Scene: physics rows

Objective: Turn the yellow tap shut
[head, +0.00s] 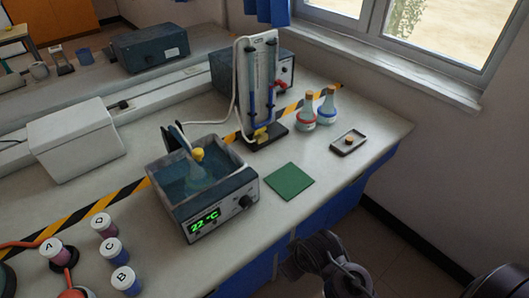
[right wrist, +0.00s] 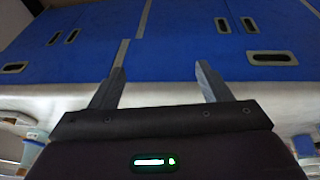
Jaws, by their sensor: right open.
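The yellow tap (head: 261,134) sits low on the U-tube stand (head: 268,138), near its dark base, at the back of the bench. The tap is small in the head view, and I cannot tell how far it is turned. My right gripper (right wrist: 157,84) is open and empty in the right wrist view, facing blue cabinet doors. In the head view my right arm is at the bottom, in front of the bench edge and well apart from the tap. My left gripper is not in view.
A water bath (head: 245,178) reading 22 °C holds a yellow-capped flask (head: 198,170), left of the stand. A green mat (head: 289,181) lies in front. Two flasks (head: 306,116) and a small tray (head: 348,142) are right. Lettered jars (head: 113,250) stand front left.

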